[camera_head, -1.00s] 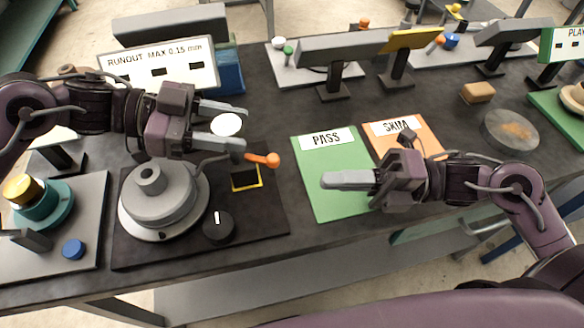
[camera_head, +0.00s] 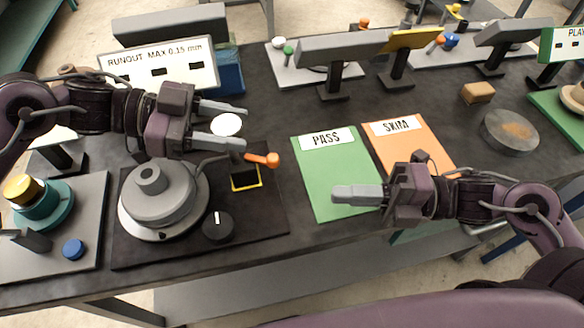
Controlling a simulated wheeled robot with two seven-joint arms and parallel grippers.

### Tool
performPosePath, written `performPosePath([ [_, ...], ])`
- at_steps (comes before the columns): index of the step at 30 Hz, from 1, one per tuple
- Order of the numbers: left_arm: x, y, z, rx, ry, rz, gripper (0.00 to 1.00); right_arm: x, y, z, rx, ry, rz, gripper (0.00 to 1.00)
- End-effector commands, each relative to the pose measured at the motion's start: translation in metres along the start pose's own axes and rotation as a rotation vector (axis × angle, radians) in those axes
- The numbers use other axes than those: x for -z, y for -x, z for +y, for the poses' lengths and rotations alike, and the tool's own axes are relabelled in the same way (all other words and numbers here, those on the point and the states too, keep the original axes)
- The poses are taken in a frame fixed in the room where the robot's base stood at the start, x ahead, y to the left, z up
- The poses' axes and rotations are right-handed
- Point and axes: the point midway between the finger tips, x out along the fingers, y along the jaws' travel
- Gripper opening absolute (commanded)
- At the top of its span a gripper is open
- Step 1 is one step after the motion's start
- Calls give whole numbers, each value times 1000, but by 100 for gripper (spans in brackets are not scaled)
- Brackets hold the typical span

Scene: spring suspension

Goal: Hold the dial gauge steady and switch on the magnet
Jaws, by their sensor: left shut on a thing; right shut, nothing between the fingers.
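My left gripper (camera_head: 236,125) is shut on the dial gauge (camera_head: 227,124), whose white round face shows between the fingers. The gauge is above the dark plate (camera_head: 270,222), beside the grey stepped round part (camera_head: 160,200). Below it a dark block (camera_head: 245,172) is at the yellow-outlined square (camera_head: 247,188); whether it sits flush is too small to tell. An orange-tipped lever (camera_head: 263,160) sticks out to the right there. A black knob (camera_head: 217,226) with a white mark is on the plate's front part. My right gripper (camera_head: 338,195) is shut and empty over the green PASS mat (camera_head: 318,175).
An orange mat (camera_head: 400,145) lies beside the PASS mat. A runout sign (camera_head: 160,62) stands behind my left gripper. A grey plate with a teal and gold part (camera_head: 40,205) is at the left. The dark tabletop between the plate and the PASS mat is clear.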

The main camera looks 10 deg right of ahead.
Motion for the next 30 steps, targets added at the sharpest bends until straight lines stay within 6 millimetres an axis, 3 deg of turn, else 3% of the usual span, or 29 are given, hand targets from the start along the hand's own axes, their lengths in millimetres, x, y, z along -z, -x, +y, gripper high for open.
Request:
performPosePath([
  [14,1,0,0,1,-1,1,10,0,-83,2,-4,3,2,0],
  [21,1,0,0,1,-2,1,10,-28,-88,1,-1,2,-1,0],
  [30,1,0,0,0,-1,1,10,-39,-91,0,0,0,0,0],
])
